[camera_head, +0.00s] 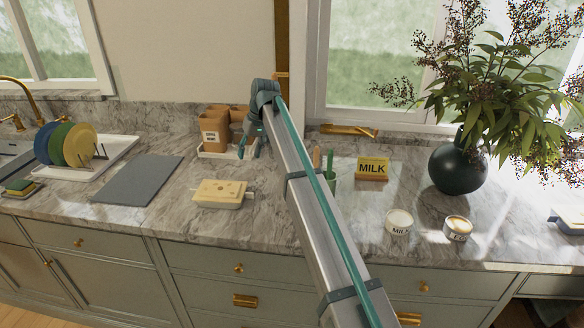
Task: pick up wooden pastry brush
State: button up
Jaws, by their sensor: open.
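A green cup (331,183) stands on the counter right of my arm, partly hidden by it. A light wooden handle (316,157) and another slim upright piece (330,160) rise from the cup. Either may be the wooden pastry brush; I cannot tell which, as the bristles are not visible. My gripper (248,152) is open and points down over the back of the counter, left of the cup and well apart from it. No object shows between its fingers.
Brown canisters on a white tray (213,154) stand just left of my gripper. A butter dish (222,193), milk sign (372,169), two small tins (398,222) and a dark vase (457,168) stand around. The grey mat (138,179) is bare.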

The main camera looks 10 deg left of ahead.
jog(key=w+d+r+h, duration=0.1)
jog(key=d+r, duration=0.1)
jog(key=d, duration=0.3)
jog(key=w+d+r+h, duration=0.1)
jog(key=d+r, duration=0.1)
jog(key=d, duration=0.4)
jog(key=w+d+r+h, duration=0.1)
jog(key=d+r, duration=0.1)
jog(key=d, duration=0.3)
jog(key=shift+w+d+m+p, duration=0.15)
jog(key=shift+d+m+p, duration=0.1)
jog(key=shift+m+p, duration=0.15)
jog(key=shift+d+f, duration=0.1)
jog(key=shift+d, duration=0.2)
notch_tip(320, 180, down, 10)
jog(key=p, duration=0.3)
jog(key=shift+w+f+p, duration=0.1)
jog(key=shift+f+p, duration=0.15)
jog(key=shift+p, duration=0.05)
grip_shut()
